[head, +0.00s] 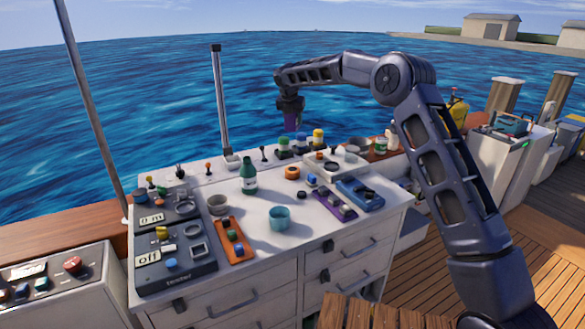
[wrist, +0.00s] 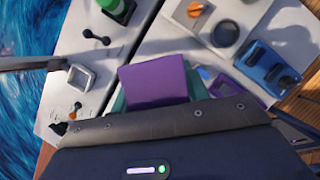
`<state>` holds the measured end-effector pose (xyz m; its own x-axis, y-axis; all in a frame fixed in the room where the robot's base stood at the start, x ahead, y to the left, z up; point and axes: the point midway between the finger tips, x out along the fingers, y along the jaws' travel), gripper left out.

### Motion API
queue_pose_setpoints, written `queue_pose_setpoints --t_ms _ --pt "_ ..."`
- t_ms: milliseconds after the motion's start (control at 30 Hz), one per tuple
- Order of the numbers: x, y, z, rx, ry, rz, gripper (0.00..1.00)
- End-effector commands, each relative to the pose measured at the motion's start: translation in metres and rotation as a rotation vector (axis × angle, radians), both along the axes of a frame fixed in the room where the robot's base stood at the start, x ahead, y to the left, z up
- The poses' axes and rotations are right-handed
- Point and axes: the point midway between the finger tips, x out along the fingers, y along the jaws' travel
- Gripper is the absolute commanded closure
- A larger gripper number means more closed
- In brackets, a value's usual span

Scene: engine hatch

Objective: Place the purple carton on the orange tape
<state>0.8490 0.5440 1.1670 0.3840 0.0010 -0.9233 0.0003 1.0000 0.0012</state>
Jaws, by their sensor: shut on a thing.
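The purple carton (head: 291,121) is held in my gripper (head: 290,104), high above the back of the white worktop. In the wrist view the carton (wrist: 155,82) fills the middle, with my shut gripper below it and teal surfaces showing at its sides. The orange tape (head: 292,172) is a small ring lying flat on the worktop, lower in the head view than the carton and well apart from it.
A green bottle (head: 249,175) stands left of the tape, a blue piece (head: 311,180) close on its right. A teal cup (head: 280,218) stands in front. A grey tray (head: 335,164), blue tray (head: 360,193) and purple tray (head: 335,206) lie right. Several capped jars stand behind.

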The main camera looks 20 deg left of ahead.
Motion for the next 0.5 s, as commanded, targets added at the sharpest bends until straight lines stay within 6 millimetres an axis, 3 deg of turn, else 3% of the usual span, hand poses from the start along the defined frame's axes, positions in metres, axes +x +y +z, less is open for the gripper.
queue_pose_setpoints --t_ms 500 --pt "-0.001 0.000 -0.107 -0.004 0.003 0.001 0.80"
